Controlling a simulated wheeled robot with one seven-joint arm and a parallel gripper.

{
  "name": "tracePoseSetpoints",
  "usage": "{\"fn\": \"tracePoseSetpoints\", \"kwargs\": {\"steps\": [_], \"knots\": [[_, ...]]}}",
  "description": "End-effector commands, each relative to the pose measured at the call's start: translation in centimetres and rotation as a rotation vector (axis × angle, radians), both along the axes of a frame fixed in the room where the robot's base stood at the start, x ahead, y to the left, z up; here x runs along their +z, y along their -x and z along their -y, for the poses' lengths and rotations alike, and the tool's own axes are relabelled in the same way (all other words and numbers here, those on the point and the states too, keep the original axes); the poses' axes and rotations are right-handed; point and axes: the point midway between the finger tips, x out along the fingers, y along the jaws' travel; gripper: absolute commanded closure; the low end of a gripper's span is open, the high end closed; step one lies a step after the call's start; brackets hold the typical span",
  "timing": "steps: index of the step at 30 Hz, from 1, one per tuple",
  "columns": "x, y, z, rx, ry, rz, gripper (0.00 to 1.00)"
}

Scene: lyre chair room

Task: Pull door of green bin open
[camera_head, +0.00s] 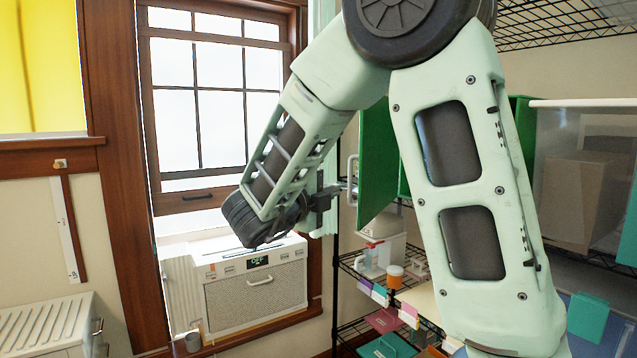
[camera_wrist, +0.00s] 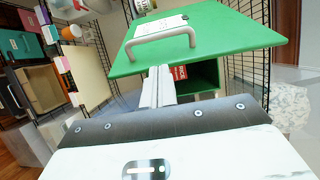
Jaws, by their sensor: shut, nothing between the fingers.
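The green bin (camera_head: 404,180) stands on a wire shelf, mostly hidden behind my arm in the head view. Its green door (camera_head: 378,165) stands open, swung out from the bin. A white handle (camera_head: 351,180) is on the door's outer face. In the wrist view, the door (camera_wrist: 235,38) and its handle (camera_wrist: 162,37) show above my fingers, and the bin's dark opening (camera_wrist: 203,76) shows beyond them. My gripper (camera_wrist: 160,72) is shut and empty, with its fingertips close to the door's edge, below the handle. I cannot tell whether they touch the door.
A translucent container (camera_head: 580,175) stands to the right. A window air conditioner (camera_head: 255,285) is behind my gripper at left.

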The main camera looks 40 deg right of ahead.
Motion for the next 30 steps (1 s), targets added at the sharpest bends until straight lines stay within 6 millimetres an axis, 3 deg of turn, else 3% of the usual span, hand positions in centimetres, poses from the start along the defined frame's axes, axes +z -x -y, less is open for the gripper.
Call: {"fn": "tracePoseSetpoints", "kwargs": {"steps": [18,30], "knots": [[0.2,-1.3,8.9,-0.002,0.001,-0.002,1.00],[0.0,-1.4,9.7,0.000,0.001,0.000,1.00]]}}
